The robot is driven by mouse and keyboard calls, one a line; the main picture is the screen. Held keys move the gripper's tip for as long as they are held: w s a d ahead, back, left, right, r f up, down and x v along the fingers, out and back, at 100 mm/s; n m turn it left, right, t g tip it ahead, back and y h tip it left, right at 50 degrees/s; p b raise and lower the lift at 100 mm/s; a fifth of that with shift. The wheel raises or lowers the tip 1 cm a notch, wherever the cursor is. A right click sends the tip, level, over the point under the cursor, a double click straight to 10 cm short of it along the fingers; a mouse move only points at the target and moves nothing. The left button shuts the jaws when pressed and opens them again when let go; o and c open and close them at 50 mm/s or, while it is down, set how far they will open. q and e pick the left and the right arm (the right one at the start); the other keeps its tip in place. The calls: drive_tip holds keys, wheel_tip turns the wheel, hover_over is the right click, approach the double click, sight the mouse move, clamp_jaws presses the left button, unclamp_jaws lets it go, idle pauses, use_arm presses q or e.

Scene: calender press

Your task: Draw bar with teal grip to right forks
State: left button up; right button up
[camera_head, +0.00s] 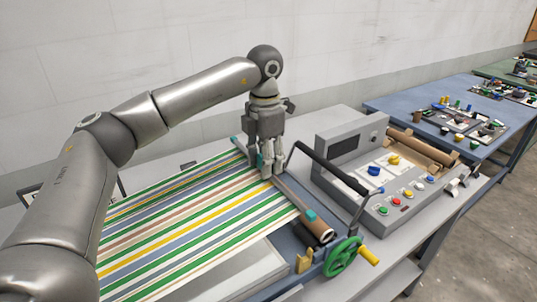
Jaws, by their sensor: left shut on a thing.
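My left gripper (268,170) reaches down from above at the far right edge of the striped cloth. It is shut on the bar's teal grip (260,160), mostly hidden by the fingers. The bar lies along the right end of the cloth (190,225), which has green, yellow, blue, red and white stripes. A small teal piece (236,140) shows at the far end of this edge, and another (311,215) near the brown roller end (318,230). I cannot make out the right forks clearly. My right gripper is not in view.
A black bar handle (330,168) arches just right of my left gripper. A green handwheel (343,256) with a yellow knob stands at the near right. A grey control box (350,150) with coloured buttons is behind. A blue table (410,100) holds several small parts.

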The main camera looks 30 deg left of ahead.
use_arm(q)
drive_tip(key=shift+s+f+b, duration=0.15)
drive_tip(key=shift+f+b, duration=0.3)
drive_tip(key=shift+f, duration=0.05)
drive_tip(key=shift+f+b, duration=3.9)
drive_tip(key=shift+f, duration=2.05)
drive_tip(key=shift+f+b, duration=0.3)
drive_tip(key=shift+f, duration=0.2)
drive_tip(key=o, duration=1.1)
drive_tip(key=shift+o, duration=0.2)
wheel_tip(320, 180, up, 12)
drive_tip(key=shift+r, duration=0.1)
